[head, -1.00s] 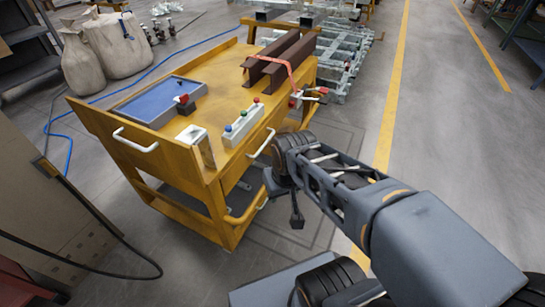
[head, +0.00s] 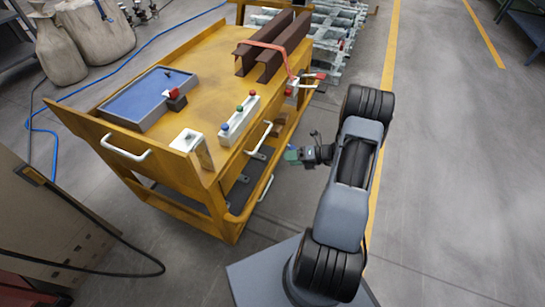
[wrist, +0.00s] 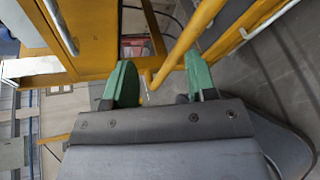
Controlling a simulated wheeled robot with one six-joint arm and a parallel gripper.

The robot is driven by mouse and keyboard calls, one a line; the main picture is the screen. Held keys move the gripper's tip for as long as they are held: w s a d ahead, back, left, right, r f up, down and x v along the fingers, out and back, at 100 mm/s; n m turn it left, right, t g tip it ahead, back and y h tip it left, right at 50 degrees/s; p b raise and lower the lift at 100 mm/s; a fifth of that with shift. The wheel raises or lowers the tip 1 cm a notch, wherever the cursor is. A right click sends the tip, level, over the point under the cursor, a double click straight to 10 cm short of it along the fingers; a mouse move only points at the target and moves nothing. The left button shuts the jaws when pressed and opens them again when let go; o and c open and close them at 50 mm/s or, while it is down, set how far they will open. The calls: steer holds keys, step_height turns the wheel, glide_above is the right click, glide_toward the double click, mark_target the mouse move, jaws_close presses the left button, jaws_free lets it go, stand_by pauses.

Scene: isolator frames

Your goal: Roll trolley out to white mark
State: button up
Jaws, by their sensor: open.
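The yellow trolley (head: 190,73) stands at left centre. White bar handles are on its near end (head: 125,153) and on its right side (head: 259,139), with a lower white handle (head: 265,188) on that side. My gripper (head: 291,156) is just right of the trolley's right side, close to these handles. In the wrist view, its green fingers (wrist: 161,78) are apart with nothing held between them. A yellow bar (wrist: 188,38) of the trolley crosses beyond the fingertips, and a pale handle (wrist: 60,27) shows at upper left. I see no clear white mark on the floor.
The trolley carries a blue-topped tray (head: 147,98), a button box (head: 239,120) and strapped brown beams (head: 272,45). A metal frame stack (head: 330,35) stands behind. A cabinet (head: 45,225) is at lower left. Open floor lies right, along a yellow line (head: 388,75).

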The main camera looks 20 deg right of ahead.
steer(key=d+f+m+t+h, duration=0.1)
steer(key=d+f+m+t, duration=0.3)
steer(key=f+m, duration=0.3)
steer(key=b+x, duration=0.3)
steer(key=x, duration=0.9)
steer(key=shift+w+r+m+b, duration=0.3)
steer(key=shift+w+b, duration=0.05)
steer(key=shift+w, duration=0.05)
jaws_close()
